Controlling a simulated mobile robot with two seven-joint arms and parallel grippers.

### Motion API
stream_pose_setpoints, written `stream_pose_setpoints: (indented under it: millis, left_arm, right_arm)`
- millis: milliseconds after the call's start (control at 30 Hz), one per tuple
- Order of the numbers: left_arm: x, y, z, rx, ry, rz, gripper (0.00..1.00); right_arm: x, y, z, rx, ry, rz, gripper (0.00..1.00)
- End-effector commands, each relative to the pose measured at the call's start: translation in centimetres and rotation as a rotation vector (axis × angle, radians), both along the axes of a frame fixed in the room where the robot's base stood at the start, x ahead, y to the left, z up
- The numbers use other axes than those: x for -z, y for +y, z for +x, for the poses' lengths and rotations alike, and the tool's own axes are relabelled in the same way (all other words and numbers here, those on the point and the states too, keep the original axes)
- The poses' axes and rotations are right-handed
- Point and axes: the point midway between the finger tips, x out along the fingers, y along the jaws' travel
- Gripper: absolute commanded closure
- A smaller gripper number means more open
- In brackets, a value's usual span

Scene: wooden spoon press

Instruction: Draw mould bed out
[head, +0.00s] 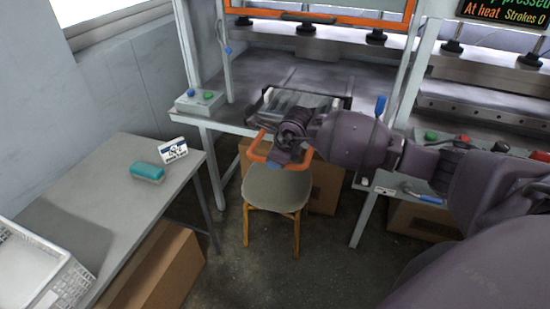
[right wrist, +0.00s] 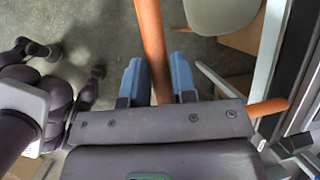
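The mould bed (head: 335,101) is a dark framed tray on the left press's table, below the raised press head. Its orange handle (head: 257,150) sticks out past the table's front edge, above the stool. My right gripper (head: 290,160) is at this handle, with my arm covering much of the bed. In the right wrist view the orange handle bar (right wrist: 151,35) runs between the two blue fingers (right wrist: 157,80), which sit close on both sides of it. The gripper appears shut on the bar. My left gripper does not show clearly in either view.
A round stool (head: 276,188) stands just in front of the press, below the handle. A side table (head: 125,200) at left holds a teal brush (head: 147,172), a small sign (head: 173,150) and a white crate (head: 65,286). A button box (head: 199,102) sits at the press's left.

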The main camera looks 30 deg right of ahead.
Motion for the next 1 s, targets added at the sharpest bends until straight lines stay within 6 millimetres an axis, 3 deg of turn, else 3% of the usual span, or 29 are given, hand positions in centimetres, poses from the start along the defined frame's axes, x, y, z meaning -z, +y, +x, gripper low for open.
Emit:
stream_pose_setpoints:
  millis: [33,133,467,1000]
  left_arm:
    - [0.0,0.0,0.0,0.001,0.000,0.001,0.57]
    - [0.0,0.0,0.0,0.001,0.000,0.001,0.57]
    - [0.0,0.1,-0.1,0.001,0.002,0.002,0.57]
    - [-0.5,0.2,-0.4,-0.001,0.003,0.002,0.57]
  right_arm:
    - [0.0,-0.1,0.0,0.001,0.000,-0.001,0.67]
    - [0.0,0.0,0.0,0.001,-0.001,0.000,0.54]
    - [-0.4,-0.1,-0.1,0.000,-0.002,0.001,0.54]
    - [-8.0,-1.1,-3.5,0.000,-0.003,-0.002,0.54]
